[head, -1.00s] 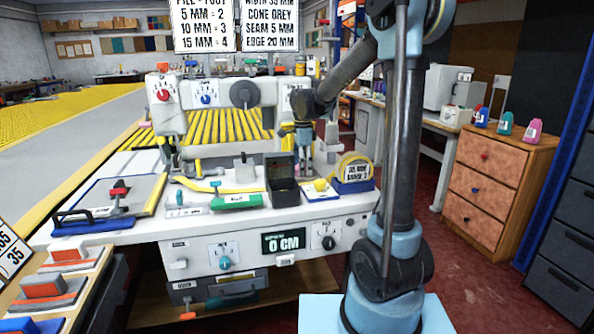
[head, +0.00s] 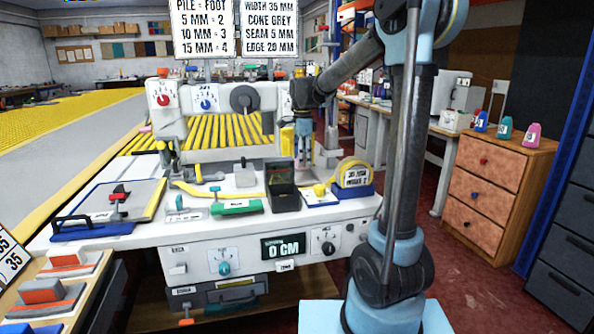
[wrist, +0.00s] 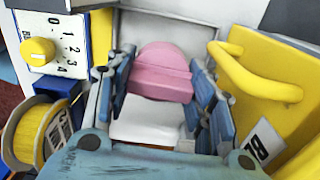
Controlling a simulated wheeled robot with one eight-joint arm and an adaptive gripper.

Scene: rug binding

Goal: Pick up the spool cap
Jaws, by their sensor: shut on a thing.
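A pink, round-topped piece with a flat front block, which I take to be the spool cap (wrist: 163,72), sits between my blue fingers in the wrist view. My gripper (wrist: 166,98) is shut on it, with a finger on each side. A white block lies below the pink piece in that view. In the head view my gripper (head: 303,150) is at the right end of the white sewing machine, above the back of the worktable. The spool cap is too small and too covered to make out clearly there.
A yellow handle (wrist: 255,80) stands close on the right in the wrist view, and a dial panel (wrist: 50,42) on the left. On the worktable (head: 130,236) are a black bin (head: 283,197), a yellow tape reel (head: 352,175) and a green tool (head: 236,207).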

